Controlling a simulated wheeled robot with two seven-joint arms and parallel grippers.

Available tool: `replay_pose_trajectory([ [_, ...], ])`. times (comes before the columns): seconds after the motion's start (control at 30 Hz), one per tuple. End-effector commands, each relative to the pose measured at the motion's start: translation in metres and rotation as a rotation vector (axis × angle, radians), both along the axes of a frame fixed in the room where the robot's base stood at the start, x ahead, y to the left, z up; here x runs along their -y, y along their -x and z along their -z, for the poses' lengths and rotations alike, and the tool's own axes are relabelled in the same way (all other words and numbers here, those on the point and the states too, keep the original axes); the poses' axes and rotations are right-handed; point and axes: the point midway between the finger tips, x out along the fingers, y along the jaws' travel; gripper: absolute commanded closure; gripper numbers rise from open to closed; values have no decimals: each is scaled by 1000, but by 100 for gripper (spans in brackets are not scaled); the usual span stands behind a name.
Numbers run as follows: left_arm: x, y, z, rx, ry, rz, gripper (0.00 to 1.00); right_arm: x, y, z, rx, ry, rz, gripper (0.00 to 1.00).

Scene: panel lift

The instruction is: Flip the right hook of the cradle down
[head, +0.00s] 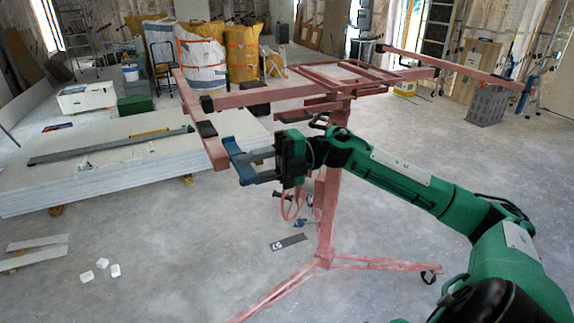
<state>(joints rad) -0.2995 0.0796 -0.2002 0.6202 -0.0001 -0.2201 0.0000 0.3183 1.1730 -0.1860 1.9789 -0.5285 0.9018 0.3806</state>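The pink panel lift's cradle (345,82) stands high on a pink mast. A blue hook (232,152) sits at the near end of the cradle's left crossbar (198,120). A second blue hook (525,92) is at the far right end of the other long crossbar. My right gripper (250,167), on a green arm, reaches in from the right to the near-left hook. Its two grey fingers are apart, with their tips at the hook. I cannot tell whether they touch it. My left gripper is not in view.
A stack of white panels (120,165) lies at the left. Small white blocks (101,263) lie on the floor. A grey crate (487,105) stands at the back right.

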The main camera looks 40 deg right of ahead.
Motion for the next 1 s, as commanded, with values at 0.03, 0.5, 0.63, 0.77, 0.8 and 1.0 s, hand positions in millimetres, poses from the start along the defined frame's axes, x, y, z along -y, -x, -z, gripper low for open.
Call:
replay_pose_trajectory([
  [0.03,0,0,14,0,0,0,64,12,2,9,-3,4,5,65],
  [0.5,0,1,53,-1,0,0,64,84,19,4,-1,0,3,65],
  [0.63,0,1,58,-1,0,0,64,94,22,3,-1,-1,2,65],
  [0.77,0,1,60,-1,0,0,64,100,24,1,0,-1,1,65],
  [0.8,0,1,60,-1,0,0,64,101,24,1,0,-1,1,65],
  [1.0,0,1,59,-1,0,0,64,101,24,0,0,-1,0,65],
])
